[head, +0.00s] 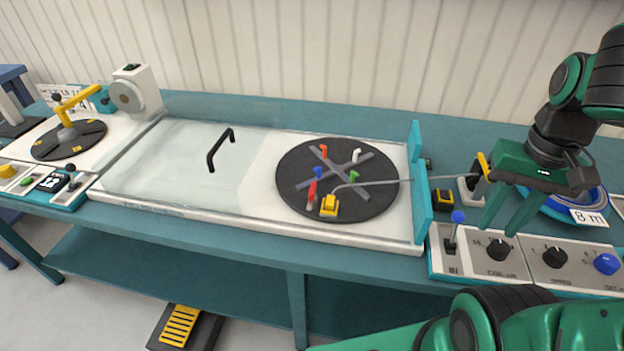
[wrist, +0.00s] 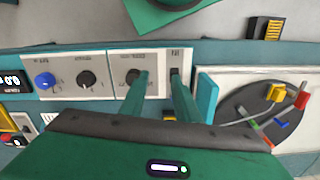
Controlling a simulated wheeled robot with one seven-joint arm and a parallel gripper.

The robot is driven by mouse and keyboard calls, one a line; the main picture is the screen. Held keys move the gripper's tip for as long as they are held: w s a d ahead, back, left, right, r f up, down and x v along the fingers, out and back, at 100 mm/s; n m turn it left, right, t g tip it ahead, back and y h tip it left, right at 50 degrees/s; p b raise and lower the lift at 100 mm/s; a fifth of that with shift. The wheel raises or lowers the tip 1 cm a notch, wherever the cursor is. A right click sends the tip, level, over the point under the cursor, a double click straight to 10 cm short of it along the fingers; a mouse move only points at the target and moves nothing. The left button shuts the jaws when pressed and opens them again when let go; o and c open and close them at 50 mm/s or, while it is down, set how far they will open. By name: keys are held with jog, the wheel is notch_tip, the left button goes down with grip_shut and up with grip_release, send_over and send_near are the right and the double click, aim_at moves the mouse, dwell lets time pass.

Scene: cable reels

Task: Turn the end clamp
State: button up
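A dark round disc (head: 372,207) lies on the white bench top behind a clear cover, bearing a grey cross with several coloured pegs. A yellow block (head: 329,205) at its front, where the grey cable (head: 385,183) ends, looks like the end clamp; it also shows in the wrist view (wrist: 277,92). Its exact turn is too small to tell. My gripper (head: 501,230) is open, fingers pointing down over the control panel, well to the right of the disc. In the wrist view its fingers (wrist: 160,72) are apart, with nothing visibly held.
A teal upright plate (head: 418,195) stands between disc and gripper. A blue-tipped lever (head: 457,217) stands close to my fingers on the panel (head: 520,262), which has several knobs. A blue reel marked 8 m (head: 565,205) lies behind. The clear cover has a black handle (head: 220,150).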

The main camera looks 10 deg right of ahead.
jog(key=w+a+r, duration=0.3)
jog(key=w+a, duration=0.2)
jog(key=w, duration=0.4)
jog(key=n, duration=0.2)
send_near(313, 187)
notch_tip(313, 187, down, 8)
jog(key=shift+f, duration=0.2)
jog(key=shift+c, duration=0.6)
grip_shut()
